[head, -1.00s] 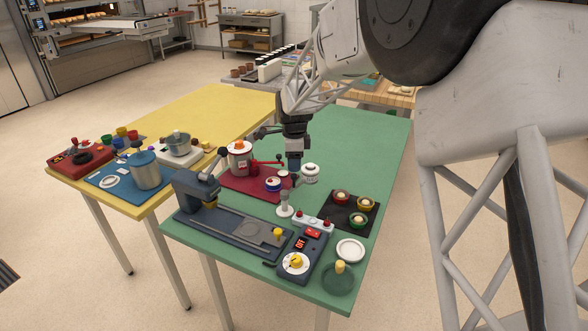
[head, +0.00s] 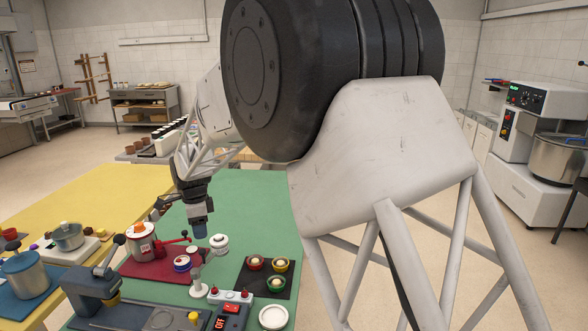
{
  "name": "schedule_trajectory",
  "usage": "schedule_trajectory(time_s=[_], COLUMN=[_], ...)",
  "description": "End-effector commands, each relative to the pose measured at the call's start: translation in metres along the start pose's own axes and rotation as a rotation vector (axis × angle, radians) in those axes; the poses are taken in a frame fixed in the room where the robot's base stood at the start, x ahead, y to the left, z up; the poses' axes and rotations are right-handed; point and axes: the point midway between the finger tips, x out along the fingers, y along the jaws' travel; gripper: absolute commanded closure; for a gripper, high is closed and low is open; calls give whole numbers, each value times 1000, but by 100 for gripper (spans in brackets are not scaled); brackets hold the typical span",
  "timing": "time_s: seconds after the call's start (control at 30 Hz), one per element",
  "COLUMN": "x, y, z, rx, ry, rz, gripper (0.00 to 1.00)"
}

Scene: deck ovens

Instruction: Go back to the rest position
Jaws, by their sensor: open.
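My gripper (head: 200,228) points down over the green table (head: 262,188), at the end of my arm, which reaches in from the upper right. Its fingers are small and dark here. It hangs just behind a small white-topped stand (head: 197,288) and beside a red mat (head: 140,268). I see nothing held in it. My large arm links cover the right part of the green table.
On the red mat stand a white and red pot (head: 142,240) and a small blue-rimmed jar (head: 182,263). A dark mat (head: 250,285) carries small coloured cups. A dark blue machine (head: 92,288) stands in front. The table's far part is clear.

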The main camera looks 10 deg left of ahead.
Motion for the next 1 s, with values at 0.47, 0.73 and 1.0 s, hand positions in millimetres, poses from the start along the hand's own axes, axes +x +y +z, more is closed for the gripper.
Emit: schedule_trajectory(time_s=[0.47,0.73,1.0], x=[-56,-92,-117], y=[62,126,197], z=[-93,-159,-214], rx=[-145,-275,-405], ry=[0,10,28], rz=[-36,-62,-87], gripper=[50,50,50])
